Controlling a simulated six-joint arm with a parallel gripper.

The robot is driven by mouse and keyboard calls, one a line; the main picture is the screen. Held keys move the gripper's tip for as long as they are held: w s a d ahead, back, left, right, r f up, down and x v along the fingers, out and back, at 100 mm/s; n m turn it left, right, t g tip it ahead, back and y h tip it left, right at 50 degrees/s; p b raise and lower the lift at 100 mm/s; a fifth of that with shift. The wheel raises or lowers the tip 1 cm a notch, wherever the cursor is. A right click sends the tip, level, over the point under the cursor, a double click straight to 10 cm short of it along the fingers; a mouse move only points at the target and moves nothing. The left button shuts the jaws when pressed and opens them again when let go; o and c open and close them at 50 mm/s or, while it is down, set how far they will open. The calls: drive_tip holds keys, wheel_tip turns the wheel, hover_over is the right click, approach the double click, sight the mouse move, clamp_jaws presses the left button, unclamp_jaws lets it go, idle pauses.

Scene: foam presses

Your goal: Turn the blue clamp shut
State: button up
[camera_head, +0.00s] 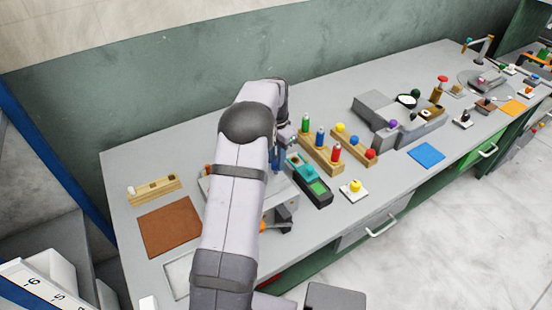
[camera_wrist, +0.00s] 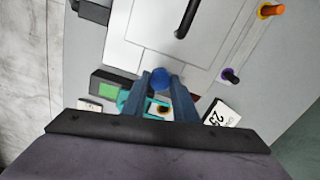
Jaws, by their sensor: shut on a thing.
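The blue clamp (camera_wrist: 160,77) shows in the wrist view as a round blue knob at the edge of a pale grey press plate (camera_wrist: 145,57). My gripper (camera_wrist: 167,80) has its two dark blue-grey fingers on either side of the knob and is shut on it. The fingers hide part of the knob, and how far it is turned cannot be told. In the head view my arm covers most of the press, and the gripper end (camera_head: 278,160) is small and partly hidden behind it.
A teal device with a green screen (camera_head: 311,181) stands close right of the gripper. Racks of coloured pegs (camera_head: 322,155) and balls (camera_head: 350,149) stand beyond it. A black handle (camera_wrist: 187,18) and purple knob (camera_wrist: 230,76) are near the clamp. A brown mat (camera_head: 170,226) lies left.

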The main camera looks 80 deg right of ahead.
drive_tip(key=n, duration=0.4)
drive_tip(key=shift+n, duration=0.4)
drive_tip(key=n, duration=0.4)
drive_tip(key=shift+n, duration=0.3)
drive_tip(key=n, duration=0.4)
drive_tip(key=shift+d+p, duration=0.1)
drive_tip(key=shift+p, duration=0.2)
drive_tip(key=shift+r+n, duration=0.1)
drive_tip(key=shift+n, duration=2.1)
drive_tip(key=o, duration=1.1)
drive_tip(key=shift+c, duration=0.2)
